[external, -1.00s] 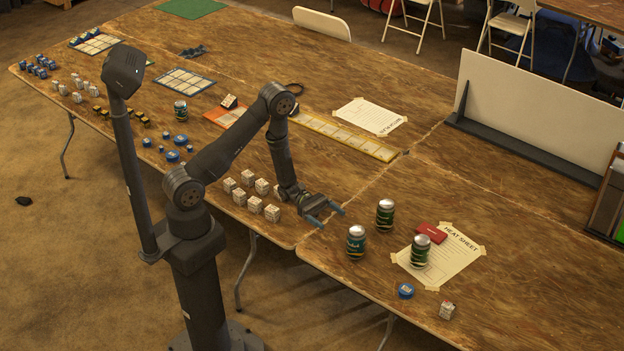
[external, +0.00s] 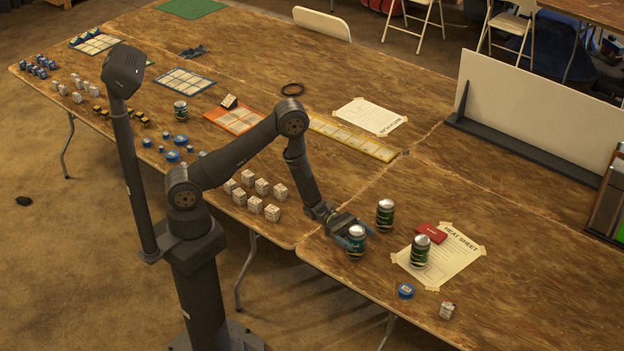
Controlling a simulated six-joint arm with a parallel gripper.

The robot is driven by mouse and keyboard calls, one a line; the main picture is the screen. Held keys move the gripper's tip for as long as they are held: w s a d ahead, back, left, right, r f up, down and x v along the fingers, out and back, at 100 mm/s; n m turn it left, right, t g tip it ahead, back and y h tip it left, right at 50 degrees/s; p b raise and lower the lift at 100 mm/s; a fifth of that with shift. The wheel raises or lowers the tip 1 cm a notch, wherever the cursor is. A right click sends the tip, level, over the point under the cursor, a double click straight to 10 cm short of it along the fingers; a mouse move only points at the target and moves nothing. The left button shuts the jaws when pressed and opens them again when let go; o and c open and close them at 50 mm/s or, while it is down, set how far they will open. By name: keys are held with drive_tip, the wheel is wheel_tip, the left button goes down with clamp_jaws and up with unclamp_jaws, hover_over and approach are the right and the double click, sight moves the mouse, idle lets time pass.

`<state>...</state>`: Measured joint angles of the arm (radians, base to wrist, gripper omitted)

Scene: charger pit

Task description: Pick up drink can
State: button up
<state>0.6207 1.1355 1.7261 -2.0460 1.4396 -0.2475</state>
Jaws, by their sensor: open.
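A dark green can (external: 385,215) stands behind and to the right. Another green can (external: 420,251) stands on the heat sheet (external: 437,274). A further can (external: 181,111) stands far left on the table.
A red box (external: 431,233) lies by the heat sheet. A blue round tin (external: 405,291) and a small white box (external: 447,311) are near the front edge. Several white boxes (external: 262,187) stand left of my gripper. The table behind the cans is mostly clear.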

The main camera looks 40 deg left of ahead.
sight(360, 234)
drive_tip(key=shift+s+d, duration=0.1)
drive_tip(key=shift+d, duration=0.65)
drive_tip(key=c, duration=1.3)
drive_tip(key=shift+r, duration=0.1)
drive_tip(key=shift+r, duration=0.5)
drive_tip(key=r, duration=0.3)
drive_tip(key=shift+s+r, duration=0.2)
drive_tip(key=shift+s, duration=0.1)
drive_tip(key=s+r, duration=0.2)
drive_tip(key=s, duration=0.1)
drive_tip(key=s+r, duration=0.2)
drive_tip(key=s, duration=0.2)
drive_tip(key=s+d+r, duration=0.1)
drive_tip(key=s+r, duration=0.1)
drive_tip(key=s, duration=0.2)
drive_tip(key=shift+d+r, duration=0.1)
drive_tip(key=shift+r, duration=0.1)
